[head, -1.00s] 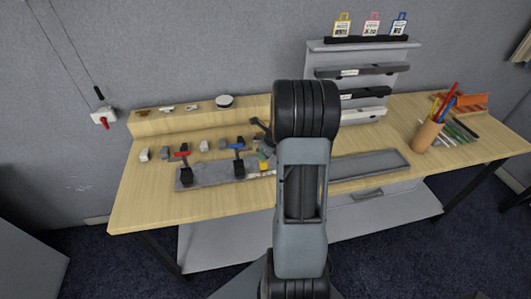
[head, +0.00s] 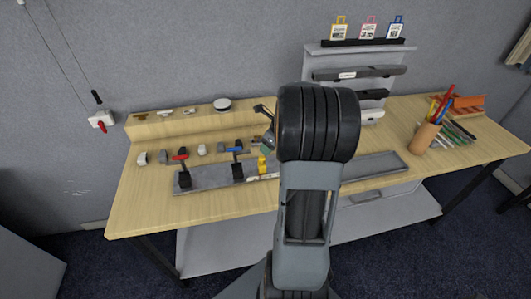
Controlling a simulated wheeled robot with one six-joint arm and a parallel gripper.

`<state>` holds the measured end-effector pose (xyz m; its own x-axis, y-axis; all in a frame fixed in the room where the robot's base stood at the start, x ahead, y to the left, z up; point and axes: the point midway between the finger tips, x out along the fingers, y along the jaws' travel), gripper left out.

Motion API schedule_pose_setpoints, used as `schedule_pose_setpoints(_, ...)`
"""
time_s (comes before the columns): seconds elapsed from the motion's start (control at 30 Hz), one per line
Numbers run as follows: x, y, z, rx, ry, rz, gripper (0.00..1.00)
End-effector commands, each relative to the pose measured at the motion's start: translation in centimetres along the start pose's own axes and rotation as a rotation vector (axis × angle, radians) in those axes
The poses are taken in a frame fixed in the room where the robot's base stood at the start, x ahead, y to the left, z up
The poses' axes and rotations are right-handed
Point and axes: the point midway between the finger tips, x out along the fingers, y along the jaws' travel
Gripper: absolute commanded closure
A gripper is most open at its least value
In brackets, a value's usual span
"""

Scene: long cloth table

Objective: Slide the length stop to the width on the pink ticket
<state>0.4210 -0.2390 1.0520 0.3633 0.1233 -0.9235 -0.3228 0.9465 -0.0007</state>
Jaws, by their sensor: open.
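The pink ticket (head: 369,30) stands between a yellow and a blue ticket on the back panel's top ledge; its print is too small to read. A long grey rail (head: 210,179) lies along the table front. A small yellow block (head: 262,164), which looks like the length stop, sits on the rail, with a pale scale strip beside it. My gripper (head: 264,123) is open, above and behind the yellow block and apart from it. It is partly hidden by my own arm, which also covers the middle of the rail.
A red-handled clamp (head: 182,169) and a blue-handled clamp (head: 237,163) stand on the rail's left part. Small grey blocks (head: 202,149) lie behind it. A pencil cup (head: 425,137) and an orange rack (head: 466,104) are at the right. Dark bars (head: 355,74) hang on the back panel.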

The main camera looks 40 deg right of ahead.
Motion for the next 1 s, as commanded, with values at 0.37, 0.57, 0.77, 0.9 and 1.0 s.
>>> schedule_pose_setpoints(0.37,-5.2,0.0,0.0,-0.001,0.000,-0.001,0.48)
schedule_pose_setpoints(0.57,-5.8,0.0,0.0,-0.001,0.000,0.000,0.48)
schedule_pose_setpoints(0.77,-5.8,0.0,0.0,-0.001,0.001,0.001,0.48)
schedule_pose_setpoints(0.9,-5.8,0.0,0.0,-0.001,0.001,0.001,0.48)
schedule_pose_setpoints(1.0,-5.8,0.0,0.0,-0.001,0.001,0.001,0.48)
